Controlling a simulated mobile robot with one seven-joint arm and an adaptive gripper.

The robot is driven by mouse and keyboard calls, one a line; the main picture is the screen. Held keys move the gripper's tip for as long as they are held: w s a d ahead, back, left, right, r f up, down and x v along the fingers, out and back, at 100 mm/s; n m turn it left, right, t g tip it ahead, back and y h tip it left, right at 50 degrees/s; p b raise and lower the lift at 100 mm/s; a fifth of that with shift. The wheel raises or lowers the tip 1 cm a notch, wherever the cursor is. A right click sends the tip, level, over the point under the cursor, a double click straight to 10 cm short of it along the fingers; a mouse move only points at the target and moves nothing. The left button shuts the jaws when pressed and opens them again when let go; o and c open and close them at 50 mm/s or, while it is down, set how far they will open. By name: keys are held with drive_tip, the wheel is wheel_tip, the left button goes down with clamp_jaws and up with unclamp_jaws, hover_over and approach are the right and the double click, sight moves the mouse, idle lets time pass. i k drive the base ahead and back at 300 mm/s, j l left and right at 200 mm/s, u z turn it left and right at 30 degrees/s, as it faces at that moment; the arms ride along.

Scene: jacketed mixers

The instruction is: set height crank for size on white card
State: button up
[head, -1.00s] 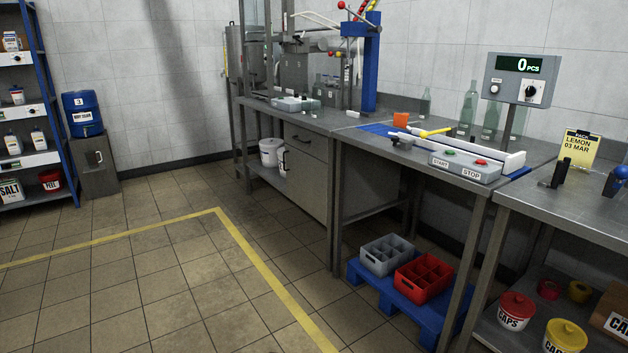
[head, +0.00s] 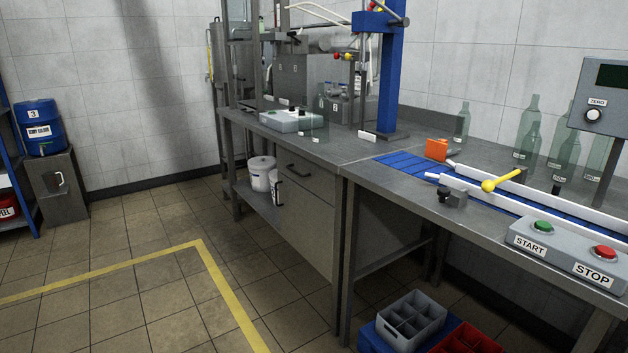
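A blue column (head: 391,75) stands at the back of the workbench, with its top cut off by the frame edge. A bar with a red knob (head: 372,6) is near its top; I cannot tell whether this is the height crank. A small white card (head: 367,135) is at the column's foot, too small to read. Another small white tag (head: 316,140) is on the bench to its left, also unreadable. My gripper is not in view.
The conveyor bench carries a yellow-knobbed lever (head: 489,185), an orange block (head: 437,149) and a START/STOP box (head: 566,250). Glass bottles (head: 528,125) stand behind. Grey crate (head: 411,318) and red crate (head: 466,340) sit low under the bench.

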sight(292, 34)
drive_tip(key=i, duration=1.5)
drive_tip(key=i+z, duration=0.2)
drive_tip(key=i, duration=0.2)
drive_tip(key=i+j+z, duration=0.25)
drive_tip(key=i, duration=0.15)
drive_tip(key=l, duration=0.1)
